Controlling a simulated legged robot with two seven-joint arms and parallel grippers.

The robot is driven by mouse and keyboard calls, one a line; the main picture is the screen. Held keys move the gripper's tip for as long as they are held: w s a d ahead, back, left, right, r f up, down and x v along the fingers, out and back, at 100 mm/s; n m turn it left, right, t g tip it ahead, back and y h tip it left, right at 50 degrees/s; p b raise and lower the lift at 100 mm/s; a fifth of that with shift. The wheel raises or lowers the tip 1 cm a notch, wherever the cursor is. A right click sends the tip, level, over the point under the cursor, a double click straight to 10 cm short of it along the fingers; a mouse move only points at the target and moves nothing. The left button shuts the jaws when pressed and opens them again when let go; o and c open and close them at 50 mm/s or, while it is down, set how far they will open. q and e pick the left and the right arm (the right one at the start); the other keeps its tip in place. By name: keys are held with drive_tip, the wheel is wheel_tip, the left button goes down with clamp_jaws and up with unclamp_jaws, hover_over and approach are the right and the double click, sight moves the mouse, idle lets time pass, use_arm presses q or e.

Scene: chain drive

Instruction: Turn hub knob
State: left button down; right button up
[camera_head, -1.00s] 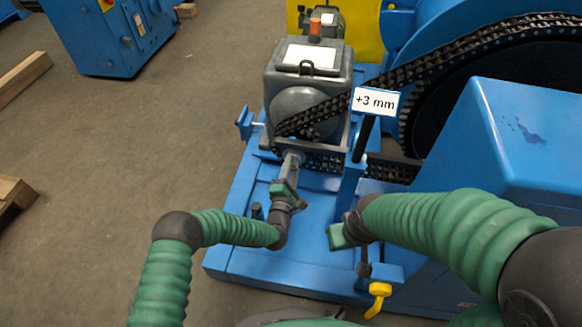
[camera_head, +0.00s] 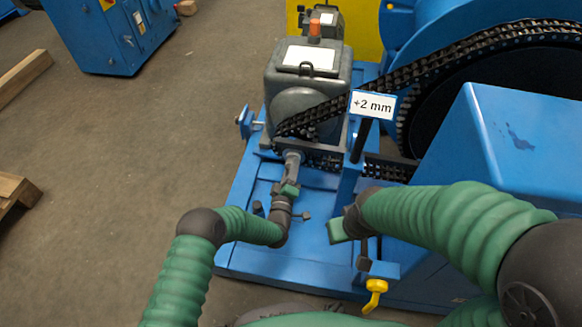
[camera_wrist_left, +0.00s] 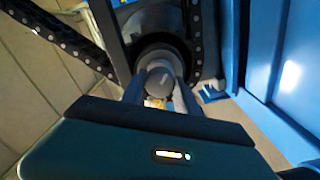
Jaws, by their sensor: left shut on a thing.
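The hub knob (camera_head: 292,158) is a grey round piece sticking out from below the grey gearbox, at the chain sprocket. My left gripper (camera_head: 290,180) is at its near end. In the left wrist view the knob's round grey end (camera_wrist_left: 160,83) sits between the two fingers of my left gripper (camera_wrist_left: 160,95), which are shut on it. My right gripper (camera_head: 343,230) is apart from the knob, to the right, beside the upright post. Its green pad shows, but its jaw opening is hidden. A sign (camera_head: 373,105) on the post reads +2 mm.
The black chain (camera_head: 400,75) runs from the gearbox (camera_head: 300,85) to the large wheel at right. A blue guard (camera_head: 520,150) stands at right. A yellow handle (camera_head: 375,292) is at the front of the blue base (camera_head: 260,262). The floor at left is mostly clear.

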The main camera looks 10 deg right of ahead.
use_arm(q)
drive_tip(key=m, duration=0.4)
drive_tip(key=m+p, duration=0.1)
drive_tip(key=m, duration=0.2)
drive_tip(key=f+m, duration=0.1)
drive_tip(key=m, duration=0.3)
drive_tip(key=shift+s+m+p, duration=0.25)
drive_tip(key=shift+m+p, duration=0.05)
drive_tip(key=shift+p, duration=0.1)
idle(0.3)
drive_tip(key=c, duration=1.2)
unclamp_jaws()
drive_tip(key=shift+o, duration=1.4)
drive_tip(key=shift+w, duration=0.1)
drive_tip(key=shift+r, duration=0.15)
drive_tip(key=shift+w, duration=0.1)
drive_tip(key=shift+r, duration=0.1)
